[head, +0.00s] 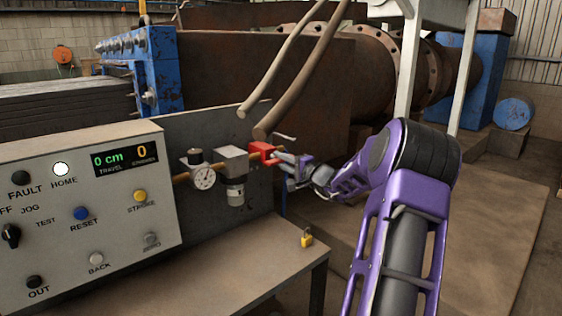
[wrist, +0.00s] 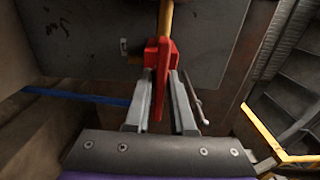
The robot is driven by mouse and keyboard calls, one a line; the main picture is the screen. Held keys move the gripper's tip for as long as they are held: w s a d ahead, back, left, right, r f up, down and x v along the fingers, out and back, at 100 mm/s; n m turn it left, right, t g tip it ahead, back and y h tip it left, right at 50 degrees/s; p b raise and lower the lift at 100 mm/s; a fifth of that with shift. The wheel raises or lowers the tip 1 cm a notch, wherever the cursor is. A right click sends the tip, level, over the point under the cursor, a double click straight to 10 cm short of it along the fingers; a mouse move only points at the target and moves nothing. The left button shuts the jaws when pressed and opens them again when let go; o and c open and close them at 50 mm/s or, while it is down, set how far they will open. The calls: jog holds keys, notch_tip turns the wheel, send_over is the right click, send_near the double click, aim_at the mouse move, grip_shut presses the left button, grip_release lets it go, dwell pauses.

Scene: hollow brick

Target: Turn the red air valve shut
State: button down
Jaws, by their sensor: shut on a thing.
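The red air valve (head: 262,152) sits on a brass pipe on the grey panel, right of the regulator. In the wrist view its red handle (wrist: 162,75) points from the valve body toward my gripper, roughly in line with the brass pipe (wrist: 166,18). My gripper (head: 284,160) reaches in from the right in the head view. In the wrist view my gripper (wrist: 166,100) has its two grey fingers on either side of the red handle, closed on it. The handle's far end in the head view is hidden by the fingers.
A pressure gauge (head: 204,178) and regulator (head: 235,192) stand just left of the valve. The control box (head: 80,215) fills the left. Two hoses (head: 300,65) hang above the valve.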

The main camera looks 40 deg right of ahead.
jog(key=m, duration=0.8)
jog(key=shift+m, duration=0.3)
jog(key=m+p, duration=0.3)
jog(key=m, duration=0.2)
jog(key=shift+r, duration=0.1)
jog(key=shift+m+p, duration=1.35)
jog(key=shift+m, duration=0.75)
jog(key=c, duration=0.9)
grip_release()
